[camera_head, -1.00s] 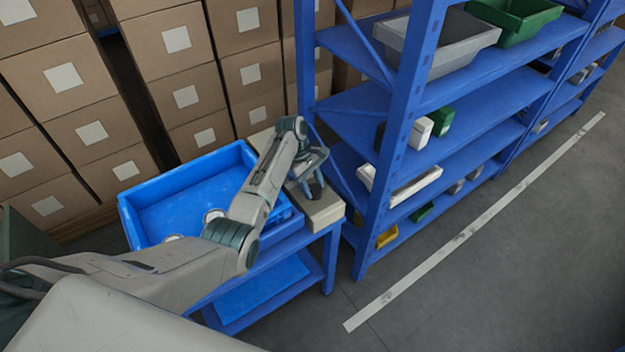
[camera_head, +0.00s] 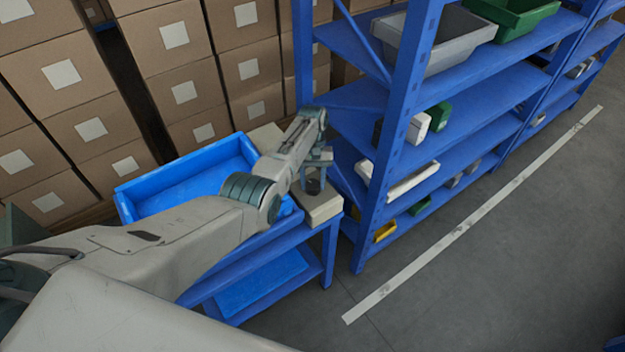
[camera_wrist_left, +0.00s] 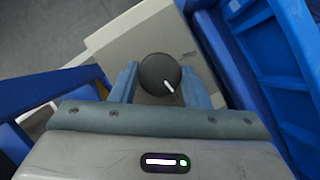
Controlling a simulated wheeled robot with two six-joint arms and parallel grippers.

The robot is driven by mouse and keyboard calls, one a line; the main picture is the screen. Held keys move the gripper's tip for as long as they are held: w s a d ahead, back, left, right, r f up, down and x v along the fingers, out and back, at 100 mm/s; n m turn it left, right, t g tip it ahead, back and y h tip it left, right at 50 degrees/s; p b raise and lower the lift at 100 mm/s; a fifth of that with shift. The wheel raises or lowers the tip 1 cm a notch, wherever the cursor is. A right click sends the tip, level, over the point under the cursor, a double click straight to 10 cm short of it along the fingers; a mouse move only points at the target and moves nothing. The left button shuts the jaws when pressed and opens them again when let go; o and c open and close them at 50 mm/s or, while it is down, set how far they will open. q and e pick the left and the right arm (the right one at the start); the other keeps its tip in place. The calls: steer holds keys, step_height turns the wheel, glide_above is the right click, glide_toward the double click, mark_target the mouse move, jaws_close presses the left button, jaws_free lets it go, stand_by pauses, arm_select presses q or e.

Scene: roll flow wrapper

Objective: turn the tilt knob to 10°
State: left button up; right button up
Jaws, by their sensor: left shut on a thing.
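The tilt knob is a round dark knob (camera_wrist_left: 158,72) with a white pointer line, on top of a beige box (camera_wrist_left: 130,42). In the left wrist view the pointer points down and slightly right. My left gripper (camera_wrist_left: 160,85) has one finger on each side of the knob and is shut on it. In the head view my left gripper (camera_head: 315,178) reaches down over the beige box (camera_head: 320,208), and the dark knob shows between its fingers. No scale marks can be read. My right gripper is not in view.
A blue tray (camera_head: 128,204) lies beside the beige box on a blue cart (camera_head: 328,258). A blue shelf rack (camera_head: 400,130) with bins and small boxes stands close on the right. Stacked cartons (camera_head: 185,50) fill the back. The floor on the right is clear.

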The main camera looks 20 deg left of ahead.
arm_select(q)
steer(key=shift+w+r+m+y, duration=0.1)
steer(key=shift+m+y, duration=0.3)
steer(key=shift+m, duration=0.4)
steer(key=o, duration=1)
steer(key=b+v, duration=0.2)
steer(key=v, duration=0.8)
steer(key=shift+w+r, duration=0.15)
steer(key=shift+r, duration=0.15)
steer(key=shift+r, duration=0.1)
